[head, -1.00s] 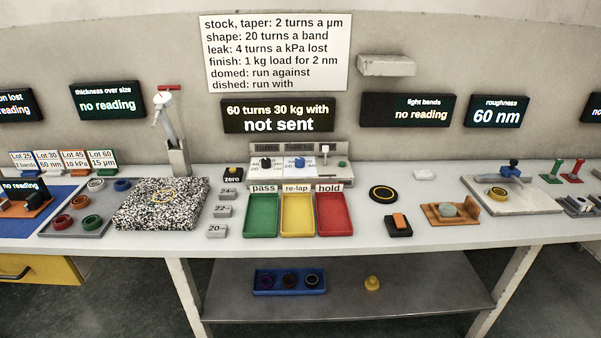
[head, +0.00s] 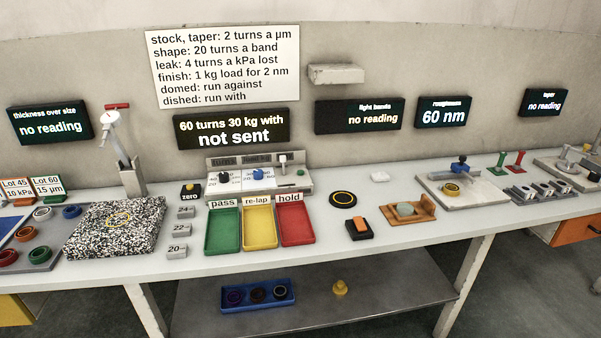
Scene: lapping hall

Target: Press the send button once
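A control panel (head: 262,187) stands at the back of the bench, under the wall display. It carries a black knob and a blue knob (head: 258,174), a small lever (head: 283,160) and a small green button (head: 300,172) at its right end; I take this button for the send button, though no label on it can be read. The display (head: 232,129) above reads "60 turns 30 kg with not sent". Neither of my grippers shows in the head view.
Green, yellow and red trays (head: 295,225) stand in front of the panel. An orange switch on a black block (head: 359,229) and a black disc (head: 342,199) lie to their right. A speckled granite block (head: 115,228) and gauge stand (head: 125,155) are left. A lower shelf (head: 390,292) sits under the bench.

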